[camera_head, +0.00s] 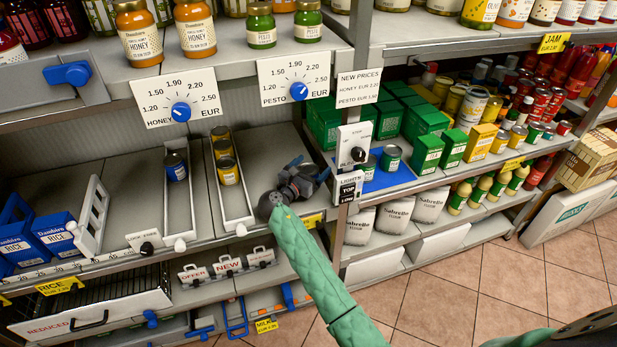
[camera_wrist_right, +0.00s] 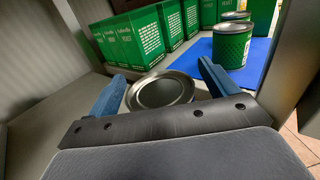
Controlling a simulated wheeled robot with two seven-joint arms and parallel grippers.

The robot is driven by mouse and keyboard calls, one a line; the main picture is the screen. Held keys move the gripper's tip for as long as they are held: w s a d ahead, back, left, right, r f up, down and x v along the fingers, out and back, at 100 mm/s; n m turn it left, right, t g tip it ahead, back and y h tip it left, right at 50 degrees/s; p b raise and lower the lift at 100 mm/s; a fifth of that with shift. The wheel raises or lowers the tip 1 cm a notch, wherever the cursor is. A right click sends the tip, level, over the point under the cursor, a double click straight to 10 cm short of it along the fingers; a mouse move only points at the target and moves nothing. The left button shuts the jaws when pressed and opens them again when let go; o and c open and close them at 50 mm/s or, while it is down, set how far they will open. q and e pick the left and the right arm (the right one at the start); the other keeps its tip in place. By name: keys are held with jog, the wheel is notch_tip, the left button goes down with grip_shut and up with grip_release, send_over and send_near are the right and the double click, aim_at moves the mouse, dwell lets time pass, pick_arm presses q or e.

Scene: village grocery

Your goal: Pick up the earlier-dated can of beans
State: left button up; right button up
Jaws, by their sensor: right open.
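My right gripper (camera_head: 300,182) is over the shelf beside the upright post. In the right wrist view its two blue fingers (camera_wrist_right: 160,88) are open. A can with a bare silver lid (camera_wrist_right: 162,90) is between or just beyond them; its label is hidden, and I cannot tell whether they touch. In the head view the gripper seems to cover this can. Green-labelled cans stand on a blue mat to the right, one nearer (camera_head: 369,167) and one farther (camera_head: 391,158); a green can (camera_wrist_right: 232,45) also shows in the wrist view. I cannot read any dates. My left gripper is not in view.
Green boxes (camera_wrist_right: 145,38) stand close behind the can. The post with a dial plate (camera_head: 354,145) is right of my gripper. A lane to the left holds yellow-labelled cans (camera_head: 228,171), and a blue-labelled can (camera_head: 176,167) stands farther left. The price shelf (camera_head: 235,75) overhangs behind.

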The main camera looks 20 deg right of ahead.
jog(key=shift+c, duration=0.4)
jog(key=c, duration=1.1)
jog(key=shift+c, duration=0.2)
